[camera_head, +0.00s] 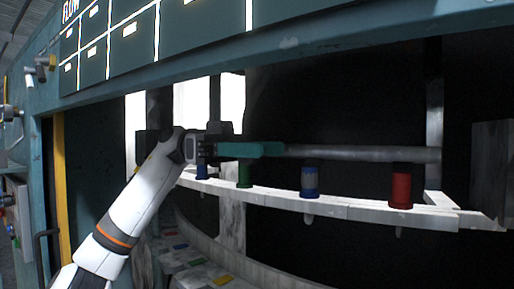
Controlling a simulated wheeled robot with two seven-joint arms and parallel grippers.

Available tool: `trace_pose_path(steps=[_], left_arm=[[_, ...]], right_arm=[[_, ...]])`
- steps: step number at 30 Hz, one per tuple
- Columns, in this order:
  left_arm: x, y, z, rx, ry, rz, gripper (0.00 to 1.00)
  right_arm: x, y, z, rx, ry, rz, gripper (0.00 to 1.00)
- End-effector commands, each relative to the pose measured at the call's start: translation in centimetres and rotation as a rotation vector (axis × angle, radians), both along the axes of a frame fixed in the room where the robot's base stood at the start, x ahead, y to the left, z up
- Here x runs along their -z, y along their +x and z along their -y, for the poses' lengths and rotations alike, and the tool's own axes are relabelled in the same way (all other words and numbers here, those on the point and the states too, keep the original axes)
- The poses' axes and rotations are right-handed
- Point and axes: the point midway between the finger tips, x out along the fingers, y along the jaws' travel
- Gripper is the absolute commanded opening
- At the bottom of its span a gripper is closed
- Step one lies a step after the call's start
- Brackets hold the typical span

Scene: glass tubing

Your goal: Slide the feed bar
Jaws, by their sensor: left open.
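The feed bar appears to be the long pale grey rod (360,153) that runs level across the dark opening. A teal piece (250,150) lies in line with its left end. My left gripper (208,149), at the end of my white arm from the lower left, is at the left end of the teal piece. Its jaws are open. I cannot tell whether they touch or surround the teal piece. My right gripper is not in view.
A white curved ledge (330,208) runs below the rod. A teal frame (300,65) with a dark chart board (130,35) crosses above.

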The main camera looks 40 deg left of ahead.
Motion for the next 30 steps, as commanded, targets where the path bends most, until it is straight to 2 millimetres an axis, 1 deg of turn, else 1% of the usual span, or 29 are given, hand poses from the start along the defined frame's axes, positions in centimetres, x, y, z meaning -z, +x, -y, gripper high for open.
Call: trace_pose_path(steps=[6,7,15,20,22,27,30], left_arm=[[0.0,0.0,0.0,0.000,0.000,-0.001,0.45],[0.0,0.0,0.0,0.000,0.000,-0.001,0.44],[0.0,0.0,0.0,0.000,0.000,-0.001,0.00],[0.0,0.1,0.0,0.000,0.000,-0.001,0.00],[-0.3,0.5,0.0,0.000,-0.001,-0.002,0.00],[-0.8,3.0,-0.3,0.000,-0.003,-0.005,0.00],[-0.7,4.2,-0.5,-0.001,-0.002,-0.004,0.00]], right_arm=[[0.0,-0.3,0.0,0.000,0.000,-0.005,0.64],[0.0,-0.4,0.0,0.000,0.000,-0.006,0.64],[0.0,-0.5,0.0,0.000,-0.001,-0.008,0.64],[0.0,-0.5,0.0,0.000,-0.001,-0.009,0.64],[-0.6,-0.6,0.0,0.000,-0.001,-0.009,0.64],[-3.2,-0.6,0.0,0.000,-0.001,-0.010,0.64],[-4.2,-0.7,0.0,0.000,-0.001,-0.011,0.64]])
